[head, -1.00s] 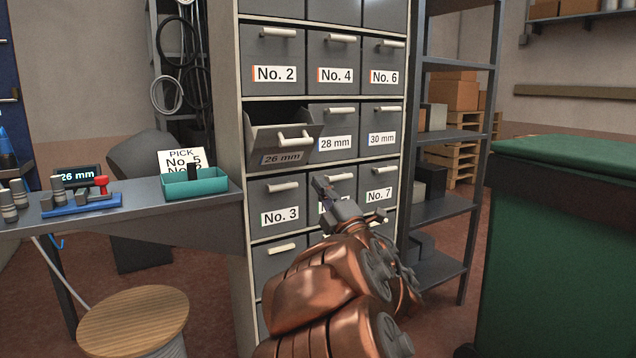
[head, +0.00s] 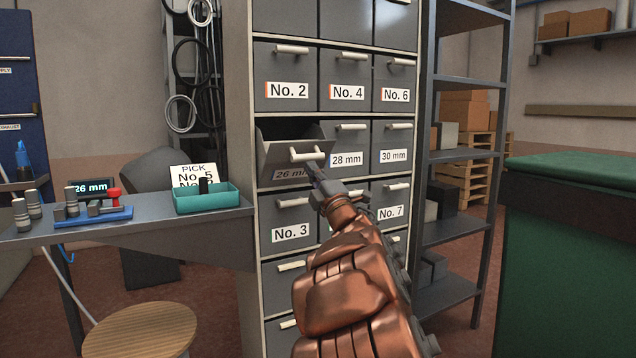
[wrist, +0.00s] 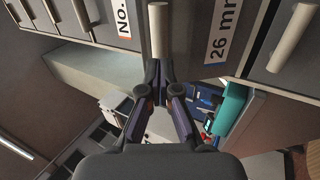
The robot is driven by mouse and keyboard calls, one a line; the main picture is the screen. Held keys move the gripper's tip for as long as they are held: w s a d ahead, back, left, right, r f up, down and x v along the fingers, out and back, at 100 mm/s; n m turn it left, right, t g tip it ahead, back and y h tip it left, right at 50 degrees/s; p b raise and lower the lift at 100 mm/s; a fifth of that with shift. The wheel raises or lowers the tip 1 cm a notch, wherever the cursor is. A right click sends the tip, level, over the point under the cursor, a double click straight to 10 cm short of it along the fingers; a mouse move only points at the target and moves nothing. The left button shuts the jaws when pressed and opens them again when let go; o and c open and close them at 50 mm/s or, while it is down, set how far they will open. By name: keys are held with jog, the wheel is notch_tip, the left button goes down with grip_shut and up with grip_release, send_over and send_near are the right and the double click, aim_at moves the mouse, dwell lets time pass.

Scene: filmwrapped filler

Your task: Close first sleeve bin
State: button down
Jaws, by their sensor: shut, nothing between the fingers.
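The 26 mm bin (head: 270,157) is tilted out of the cabinet, its top open and its front leaning outward. Its light bar handle (head: 307,154) runs across the front above the 26 mm label, which my gripper partly covers in the head view. My gripper (head: 312,168) is shut and empty, at the right part of the bin's front, just below the handle. In the wrist view the fingertips (wrist: 158,68) are close to one end of a handle (wrist: 158,30), beside the 26 mm label (wrist: 222,30). I cannot tell whether they touch.
The neighbouring 28 mm (head: 346,150) and 30 mm (head: 393,148) bins are shut, as are the numbered bins. A bench (head: 150,220) at left holds a teal tray (head: 207,201), a pick card and a 26 mm display. A shelf rack (head: 455,155) and a green container (head: 570,240) stand right.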

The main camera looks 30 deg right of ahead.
jog(key=shift+x, duration=0.8)
jog(key=shift+r, duration=0.1)
